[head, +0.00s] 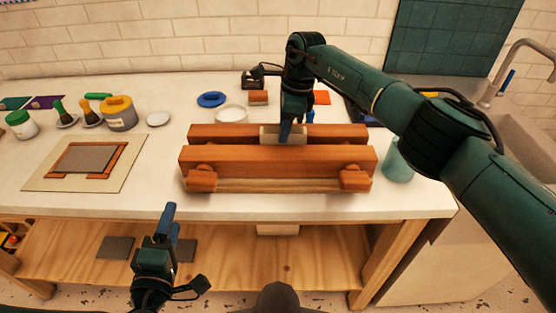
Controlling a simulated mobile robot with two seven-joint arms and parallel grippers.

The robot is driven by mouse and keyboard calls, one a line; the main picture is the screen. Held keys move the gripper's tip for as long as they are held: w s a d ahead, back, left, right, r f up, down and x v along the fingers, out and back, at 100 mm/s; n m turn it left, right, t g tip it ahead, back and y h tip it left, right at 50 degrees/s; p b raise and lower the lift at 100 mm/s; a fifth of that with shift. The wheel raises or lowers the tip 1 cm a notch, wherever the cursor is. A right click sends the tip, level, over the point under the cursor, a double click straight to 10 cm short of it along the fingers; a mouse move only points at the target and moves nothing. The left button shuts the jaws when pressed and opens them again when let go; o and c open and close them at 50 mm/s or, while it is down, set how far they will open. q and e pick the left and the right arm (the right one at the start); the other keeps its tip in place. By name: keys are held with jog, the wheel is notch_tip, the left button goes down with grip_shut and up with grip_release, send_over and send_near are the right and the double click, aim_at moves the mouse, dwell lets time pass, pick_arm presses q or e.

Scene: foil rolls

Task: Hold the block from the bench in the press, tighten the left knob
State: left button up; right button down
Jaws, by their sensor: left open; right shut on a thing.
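The wooden press (278,160) stands on the bench, two reddish-brown beams with a gap between them. Its left knob (201,180) and right knob (356,179) are at the front face. A pale beige block (269,136) sits upright in the gap, near the middle, its lower part hidden by the front beam. My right gripper (288,133) reaches down from above and is shut on this block. My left gripper (168,222) is open and empty, in front of the bench edge, lower and left of the left knob and apart from it.
A framed grey plate on a board (84,160) lies on the left of the bench (160,190). Jars, brushes, a white dish (231,115) and a blue ring (211,99) stand behind. A teal cup (398,165) is close right of the press. A lower shelf (225,256) lies beneath.

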jog(key=shift+s, duration=0.1)
pick_arm(q)
jog(key=shift+s+a, duration=0.55)
jog(key=shift+s, duration=0.1)
pick_arm(e)
jog(key=c, duration=1.2)
grip_release()
jog(key=shift+s, duration=0.1)
jog(key=shift+o, duration=0.7)
jog(key=shift+r, duration=0.1)
jog(key=shift+a+v, duration=0.25)
jog(key=shift+v, duration=0.85)
jog(key=shift+a+v, duration=0.2)
jog(key=shift+v, duration=0.95)
jog(key=shift+a+v, duration=0.25)
jog(key=shift+v, duration=0.85)
pick_arm(q)
jog(key=shift+r, duration=0.2)
pick_arm(e)
jog(key=shift+r, duration=0.15)
pick_arm(q)
jog(key=shift+s, duration=0.1)
